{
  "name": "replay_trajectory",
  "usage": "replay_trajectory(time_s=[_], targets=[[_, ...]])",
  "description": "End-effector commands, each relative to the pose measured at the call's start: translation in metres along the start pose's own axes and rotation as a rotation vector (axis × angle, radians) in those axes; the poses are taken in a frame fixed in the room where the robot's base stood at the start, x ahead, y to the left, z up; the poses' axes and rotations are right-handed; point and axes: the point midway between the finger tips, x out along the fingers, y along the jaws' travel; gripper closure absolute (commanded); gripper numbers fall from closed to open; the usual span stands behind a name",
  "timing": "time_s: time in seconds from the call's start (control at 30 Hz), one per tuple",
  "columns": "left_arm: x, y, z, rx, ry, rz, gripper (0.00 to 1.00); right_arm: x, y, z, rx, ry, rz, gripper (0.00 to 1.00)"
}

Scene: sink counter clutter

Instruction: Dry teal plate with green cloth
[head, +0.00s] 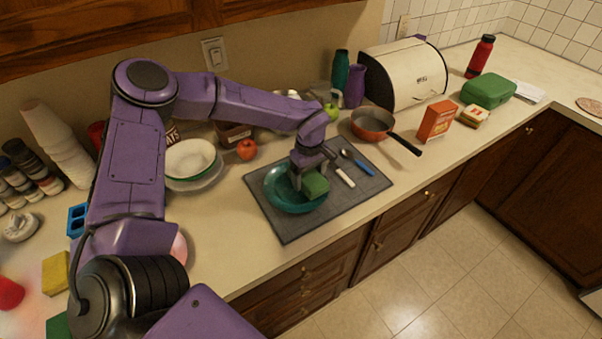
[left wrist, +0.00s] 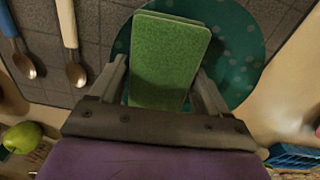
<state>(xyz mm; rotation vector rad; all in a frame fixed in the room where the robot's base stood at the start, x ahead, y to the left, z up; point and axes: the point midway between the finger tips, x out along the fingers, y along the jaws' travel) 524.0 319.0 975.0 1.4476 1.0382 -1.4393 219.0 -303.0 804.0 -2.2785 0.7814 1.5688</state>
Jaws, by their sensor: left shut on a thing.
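The teal plate (head: 283,201) lies on a dark grey mat (head: 352,206) on the counter. It also shows in the left wrist view (left wrist: 236,65), with light spots on its surface. The green cloth (head: 315,184) is a folded block, held over the plate's right part. In the left wrist view the cloth (left wrist: 168,55) sits between the two fingers. My left gripper (head: 304,175) is shut on the cloth. I cannot tell whether the cloth touches the plate. My right gripper is not in view.
Two spoons, one with a white handle (head: 344,177) and one with a blue handle (head: 364,168), lie on the mat beside the plate. White bowls (head: 190,157) are at left.

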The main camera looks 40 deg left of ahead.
Motion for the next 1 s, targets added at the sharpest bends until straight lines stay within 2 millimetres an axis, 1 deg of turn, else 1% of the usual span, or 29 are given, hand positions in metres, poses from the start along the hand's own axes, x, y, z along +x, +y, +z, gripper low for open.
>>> replay_trajectory(time_s=[0.2, 0.33, 0.53, 0.83, 0.93, 1.0], targets=[[-0.005, -0.022, -0.005, -0.002, -0.003, -0.005, 0.48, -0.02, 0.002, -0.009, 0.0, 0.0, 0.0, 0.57], [-0.004, -0.033, -0.008, -0.001, -0.002, -0.004, 0.48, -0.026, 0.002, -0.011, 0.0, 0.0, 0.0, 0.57], [-0.002, -0.04, -0.01, 0.0, -0.001, -0.002, 0.48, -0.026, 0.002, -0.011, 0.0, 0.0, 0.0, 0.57], [-0.001, -0.068, -0.017, -0.002, -0.002, -0.001, 0.48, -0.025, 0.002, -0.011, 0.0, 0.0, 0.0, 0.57], [0.0, -0.071, -0.017, -0.001, -0.001, -0.003, 0.48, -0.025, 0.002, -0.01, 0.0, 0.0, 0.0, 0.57], [0.001, -0.068, -0.017, 0.0, 0.0, -0.003, 0.48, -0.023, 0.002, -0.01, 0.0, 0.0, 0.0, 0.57]])
